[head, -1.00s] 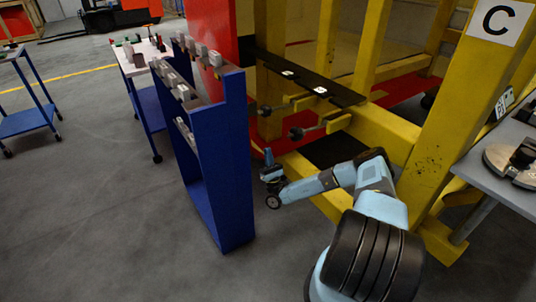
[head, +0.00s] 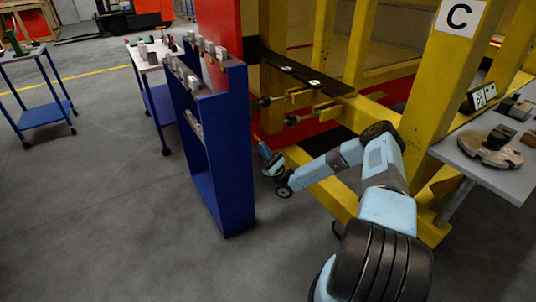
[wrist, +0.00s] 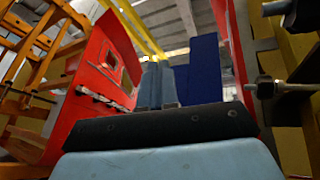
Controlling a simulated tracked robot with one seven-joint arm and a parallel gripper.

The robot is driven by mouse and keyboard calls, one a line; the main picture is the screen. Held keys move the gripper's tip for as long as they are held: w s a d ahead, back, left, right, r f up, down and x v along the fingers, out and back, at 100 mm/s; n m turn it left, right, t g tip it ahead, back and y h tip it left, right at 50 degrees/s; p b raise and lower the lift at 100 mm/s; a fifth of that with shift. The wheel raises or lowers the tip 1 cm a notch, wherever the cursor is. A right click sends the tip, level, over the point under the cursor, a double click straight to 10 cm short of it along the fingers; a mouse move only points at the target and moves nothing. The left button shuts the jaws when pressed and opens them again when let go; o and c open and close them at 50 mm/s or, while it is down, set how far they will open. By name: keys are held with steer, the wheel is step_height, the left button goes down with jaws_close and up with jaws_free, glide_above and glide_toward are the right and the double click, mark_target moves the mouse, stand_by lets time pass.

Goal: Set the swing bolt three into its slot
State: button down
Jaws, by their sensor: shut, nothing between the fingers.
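Two dark swing bolts with round ends, a farther one (head: 266,101) and a nearer one (head: 292,119), stick out to the left from yellow slotted brackets (head: 326,109) on the yellow frame. I cannot tell which is number three. In the wrist view a bolt (wrist: 265,88) shows close at the right, with another (wrist: 277,8) above it. My gripper (head: 265,152) is low, below and left of the nearer bolt and apart from it. It is shut and empty, and its fingers (wrist: 157,85) point up in the wrist view.
A blue rack (head: 226,150) with grey blocks on top stands close left of my gripper. The yellow post (head: 440,110) marked C rises at the right, beside a grey table (head: 495,172) with round parts. The floor at front left is clear.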

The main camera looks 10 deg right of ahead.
steer(key=s+a+r+n+g+h, duration=0.55)
steer(key=s+r+n+g, duration=0.3)
steer(key=g, duration=0.35)
steer(key=s+a+r+n+g+h, duration=0.4)
steer(key=s+r+n+g+h, duration=0.25)
steer(key=r+n+g, duration=0.5)
steer(key=s+d+r+t+h, duration=0.6)
steer(key=s+r, duration=0.3)
steer(key=s, duration=0.3)
steer(key=s+d+r+t+h, duration=0.6)
steer(key=s+d+r+h, duration=0.1)
steer(key=s, duration=0.5)
steer(key=shift+s+d+r, duration=0.4)
steer(key=shift+d+r, duration=0.15)
steer(key=shift+r, duration=0.6)
